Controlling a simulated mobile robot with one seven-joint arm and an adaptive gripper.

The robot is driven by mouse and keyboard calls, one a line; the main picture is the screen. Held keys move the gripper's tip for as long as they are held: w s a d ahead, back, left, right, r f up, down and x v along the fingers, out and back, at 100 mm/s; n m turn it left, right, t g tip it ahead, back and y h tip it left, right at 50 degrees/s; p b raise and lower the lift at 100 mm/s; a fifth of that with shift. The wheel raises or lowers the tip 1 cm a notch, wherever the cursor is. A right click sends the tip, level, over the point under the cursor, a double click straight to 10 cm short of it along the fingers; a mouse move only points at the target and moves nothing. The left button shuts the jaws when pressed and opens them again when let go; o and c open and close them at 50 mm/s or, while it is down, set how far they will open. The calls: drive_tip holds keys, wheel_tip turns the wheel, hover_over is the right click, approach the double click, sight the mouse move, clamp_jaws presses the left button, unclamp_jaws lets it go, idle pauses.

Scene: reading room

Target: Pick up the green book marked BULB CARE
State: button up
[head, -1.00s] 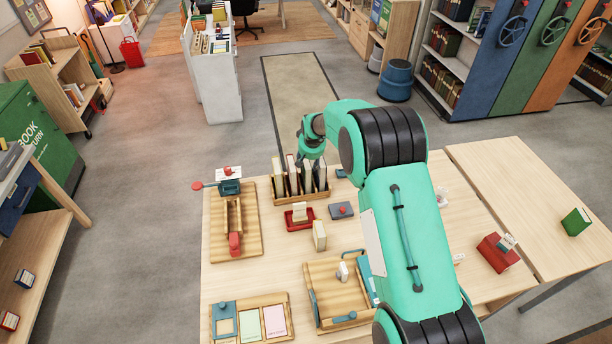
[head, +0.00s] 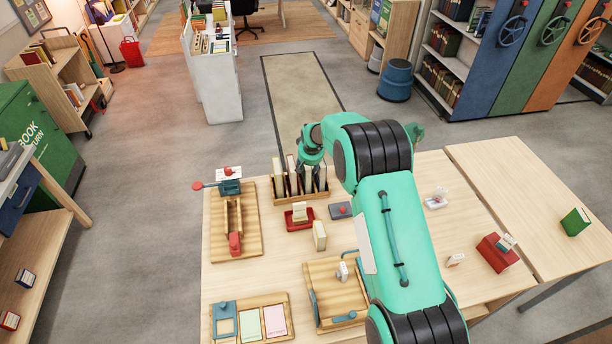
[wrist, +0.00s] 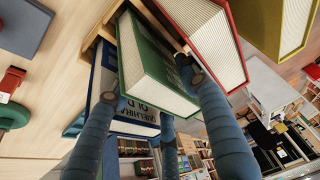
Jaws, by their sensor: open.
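A green book (wrist: 152,68) with pale pages stands in the wooden rack (head: 289,198), among several books. Dark lettering shows on its side near one fingertip, but I cannot read it as BULB CARE. My gripper (wrist: 150,72) is open, with blue-grey fingers on either side of this book. I cannot tell whether they touch it. In the head view my gripper (head: 311,163) is low over the rack and partly hides its books. Another green book (head: 576,222) stands on the right table; its title is unreadable.
A blue lettered book (wrist: 140,121) is beside the green one; red (wrist: 207,38) and yellow (wrist: 275,25) books are on the other side.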

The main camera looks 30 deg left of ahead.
drive_tip(key=shift+c, duration=0.3)
clamp_jaws()
drive_tip(key=shift+r, duration=0.15)
drive_tip(key=shift+r, duration=4.9)
